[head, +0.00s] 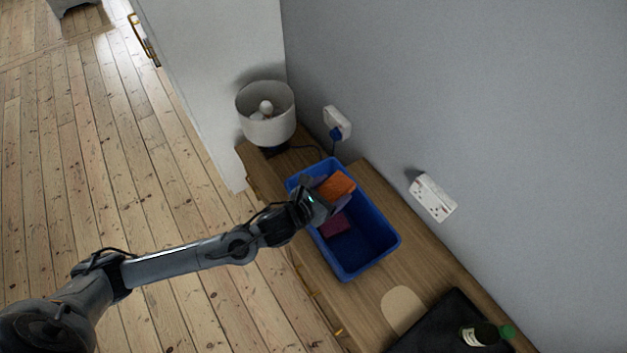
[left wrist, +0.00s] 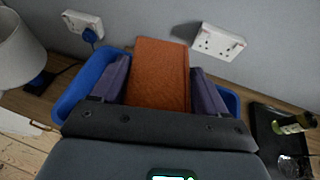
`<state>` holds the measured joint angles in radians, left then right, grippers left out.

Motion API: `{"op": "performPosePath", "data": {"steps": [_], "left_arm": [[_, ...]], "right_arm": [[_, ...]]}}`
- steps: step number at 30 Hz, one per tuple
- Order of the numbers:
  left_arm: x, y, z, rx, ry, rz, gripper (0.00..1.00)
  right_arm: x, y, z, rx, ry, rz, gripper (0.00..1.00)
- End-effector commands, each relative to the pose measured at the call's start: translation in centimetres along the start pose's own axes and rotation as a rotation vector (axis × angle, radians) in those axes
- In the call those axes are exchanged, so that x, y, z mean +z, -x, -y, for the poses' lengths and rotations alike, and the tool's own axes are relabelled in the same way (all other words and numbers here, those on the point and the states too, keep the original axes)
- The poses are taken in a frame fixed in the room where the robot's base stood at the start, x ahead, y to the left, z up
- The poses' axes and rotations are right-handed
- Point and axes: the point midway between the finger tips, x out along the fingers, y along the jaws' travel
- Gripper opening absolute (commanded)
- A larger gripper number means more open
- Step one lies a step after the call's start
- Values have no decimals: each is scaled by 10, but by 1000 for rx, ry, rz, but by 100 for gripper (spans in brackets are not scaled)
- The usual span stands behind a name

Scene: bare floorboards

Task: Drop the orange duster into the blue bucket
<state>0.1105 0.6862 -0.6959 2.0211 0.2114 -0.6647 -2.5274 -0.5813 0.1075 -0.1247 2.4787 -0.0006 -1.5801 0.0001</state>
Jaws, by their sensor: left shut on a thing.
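The orange duster (head: 337,186) is held in my left gripper (head: 326,190), above the far end of the blue bucket. In the left wrist view the duster (left wrist: 161,74) sits between the two purple-grey fingers, which are shut on it. The blue bucket (head: 383,256) is an open rectangular bin on the wooden surface. Its rim also shows on both sides of the gripper in the left wrist view (left wrist: 84,85). A dark red or purple item (head: 335,225) lies inside the bucket. My right gripper is in neither view.
A white lamp (head: 266,114) stands beyond the bucket. Wall sockets (head: 433,197) are on the grey wall to the right.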

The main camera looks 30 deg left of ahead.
Motion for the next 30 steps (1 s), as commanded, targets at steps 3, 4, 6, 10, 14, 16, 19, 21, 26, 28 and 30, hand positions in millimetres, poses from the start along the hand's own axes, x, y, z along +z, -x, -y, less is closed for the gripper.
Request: {"op": "performPosePath", "data": {"steps": [3, 4, 6, 10, 14, 16, 19, 21, 26, 28, 30], "left_arm": [[-8, -13, 3, -89, -41, -4, 44], [-11, -16, 3, -110, -49, -3, 44], [-18, -21, 1, -150, -65, -3, 44], [-26, -26, -4, -202, -86, -1, 44], [-33, -29, -8, -229, -95, 0, 44], [-37, -30, -9, -236, -97, 0, 44], [-43, -32, -9, -240, -98, 1, 44], [-48, -35, -9, -240, -98, 1, 44], [-63, -40, -10, -238, -99, 1, 44], [-69, -43, -9, -238, -99, 2, 44], [-76, -46, -9, -238, -98, 2, 44]], "right_arm": [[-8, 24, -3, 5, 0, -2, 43], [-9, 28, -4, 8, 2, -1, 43], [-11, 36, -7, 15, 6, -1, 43], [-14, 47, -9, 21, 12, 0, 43], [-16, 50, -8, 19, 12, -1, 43], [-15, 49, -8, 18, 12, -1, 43], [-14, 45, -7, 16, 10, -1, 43], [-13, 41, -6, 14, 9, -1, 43], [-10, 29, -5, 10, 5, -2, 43], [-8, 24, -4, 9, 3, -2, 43], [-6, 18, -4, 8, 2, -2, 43]]}}
